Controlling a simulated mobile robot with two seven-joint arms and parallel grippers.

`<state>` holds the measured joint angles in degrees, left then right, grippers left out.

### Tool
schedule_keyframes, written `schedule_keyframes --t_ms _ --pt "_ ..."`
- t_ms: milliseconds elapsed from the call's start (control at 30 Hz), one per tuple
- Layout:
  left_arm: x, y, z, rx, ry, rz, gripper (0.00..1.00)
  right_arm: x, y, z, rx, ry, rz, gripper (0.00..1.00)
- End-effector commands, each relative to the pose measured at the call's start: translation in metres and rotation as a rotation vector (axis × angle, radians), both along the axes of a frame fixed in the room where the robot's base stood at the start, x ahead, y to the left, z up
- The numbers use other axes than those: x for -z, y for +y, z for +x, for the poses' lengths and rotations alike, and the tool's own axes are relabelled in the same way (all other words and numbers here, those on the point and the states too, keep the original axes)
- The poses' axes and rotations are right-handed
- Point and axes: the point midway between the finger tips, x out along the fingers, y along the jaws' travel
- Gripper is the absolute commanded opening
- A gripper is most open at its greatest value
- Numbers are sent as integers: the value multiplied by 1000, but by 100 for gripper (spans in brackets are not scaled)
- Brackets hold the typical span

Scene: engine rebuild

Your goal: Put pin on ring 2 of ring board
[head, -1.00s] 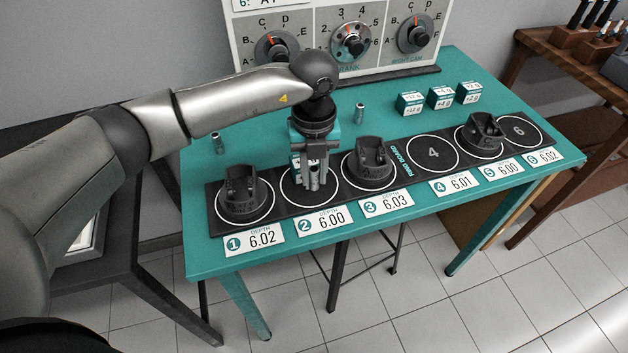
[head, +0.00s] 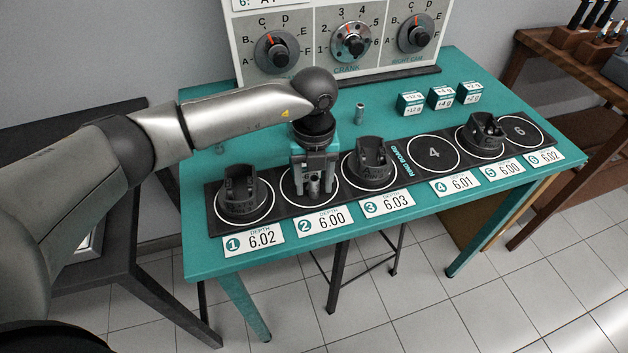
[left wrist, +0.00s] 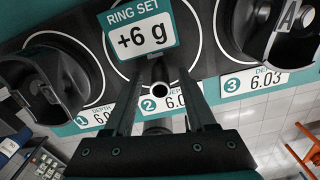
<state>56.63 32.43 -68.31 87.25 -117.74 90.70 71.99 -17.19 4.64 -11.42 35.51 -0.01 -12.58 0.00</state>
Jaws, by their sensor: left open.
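The pin (head: 314,184) is a small grey metal cylinder standing inside ring 2 of the black ring board (head: 404,177). In the left wrist view its hollow round end (left wrist: 160,88) shows between the fingers. My left gripper (head: 315,187) is above ring 2, pointing down, with its fingers open on either side of the pin and apart from it. A "RING SET +6 g" block (left wrist: 140,30) is also at ring 2, just behind the pin. My right gripper is not in view.
Dark pistons stand on ring 1 (head: 240,190), ring 3 (head: 370,160) and ring 5 (head: 482,132). Rings 4 and 6 are bare. Another pin (head: 359,113) stands behind the board. Small weight-labelled blocks (head: 441,98) sit at the back right. A dial panel (head: 300,15) is behind.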

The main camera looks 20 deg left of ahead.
Motion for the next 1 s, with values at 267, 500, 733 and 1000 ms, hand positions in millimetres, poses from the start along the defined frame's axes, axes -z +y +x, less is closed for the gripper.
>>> schedule_keyframes --t_ms 267,500,733,1000 --pt "-19 0 1 0 -5 -1 56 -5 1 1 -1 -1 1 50" --pt "-72 0 1 1 -6 -1 56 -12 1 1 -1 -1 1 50" --pt "-111 0 1 0 -2 0 56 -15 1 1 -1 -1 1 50" --pt "-124 0 0 -1 0 0 56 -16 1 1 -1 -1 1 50"
